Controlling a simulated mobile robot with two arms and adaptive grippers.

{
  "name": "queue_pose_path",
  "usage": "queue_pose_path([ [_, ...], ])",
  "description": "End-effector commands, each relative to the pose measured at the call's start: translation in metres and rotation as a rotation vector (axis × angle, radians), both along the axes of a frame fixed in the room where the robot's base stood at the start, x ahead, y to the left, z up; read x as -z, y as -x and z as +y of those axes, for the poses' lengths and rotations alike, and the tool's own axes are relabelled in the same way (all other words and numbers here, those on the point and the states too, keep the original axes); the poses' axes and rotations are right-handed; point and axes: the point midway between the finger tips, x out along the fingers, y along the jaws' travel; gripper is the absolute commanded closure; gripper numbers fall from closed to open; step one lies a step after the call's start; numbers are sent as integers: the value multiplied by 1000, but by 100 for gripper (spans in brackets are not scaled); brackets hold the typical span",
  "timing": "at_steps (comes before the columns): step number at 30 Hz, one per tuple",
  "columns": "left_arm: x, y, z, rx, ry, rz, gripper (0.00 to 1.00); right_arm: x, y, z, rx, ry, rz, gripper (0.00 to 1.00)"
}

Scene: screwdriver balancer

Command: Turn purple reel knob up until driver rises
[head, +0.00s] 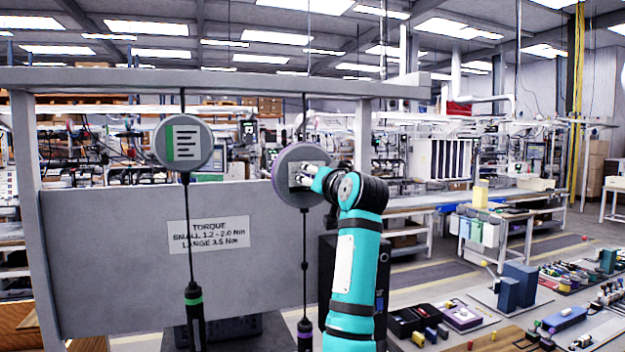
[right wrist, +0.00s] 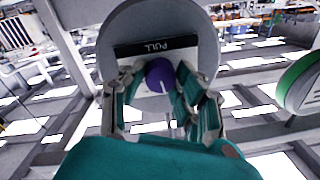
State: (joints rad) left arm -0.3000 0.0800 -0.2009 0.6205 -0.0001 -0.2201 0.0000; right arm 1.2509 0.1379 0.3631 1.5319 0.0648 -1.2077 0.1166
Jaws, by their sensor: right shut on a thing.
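The purple-rimmed reel (head: 283,172) hangs from the overhead beam in the head view. My right gripper (head: 303,176) is at the middle of its face. In the right wrist view, the reel's grey face (right wrist: 133,30) carries a dark PULL label (right wrist: 157,46). There the purple knob (right wrist: 159,73) sits between the fingers of my right gripper, which is shut on it. The gripper hides the knob in the head view. The purple-ringed driver (head: 304,330) hangs on a cord below the reel, cut by the bottom edge. My left gripper is not in view.
A green-marked reel (head: 184,144) hangs to the left, with a green-ringed driver (head: 195,315) below it. A grey panel with a torque sign (head: 208,234) stands behind the cords. The grey overhead beam (head: 230,83) spans above. Benches and parts lie right.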

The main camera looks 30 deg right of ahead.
Motion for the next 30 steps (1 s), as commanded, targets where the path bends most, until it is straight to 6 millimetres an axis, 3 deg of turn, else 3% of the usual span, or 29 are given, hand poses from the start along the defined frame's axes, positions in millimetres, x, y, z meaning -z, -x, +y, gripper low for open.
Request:
queue_pose_path([
  [15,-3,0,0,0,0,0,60,-1,0,0,-1,-388,-95,100],
  [30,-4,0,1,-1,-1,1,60,0,1,-1,1,-518,-127,100],
])
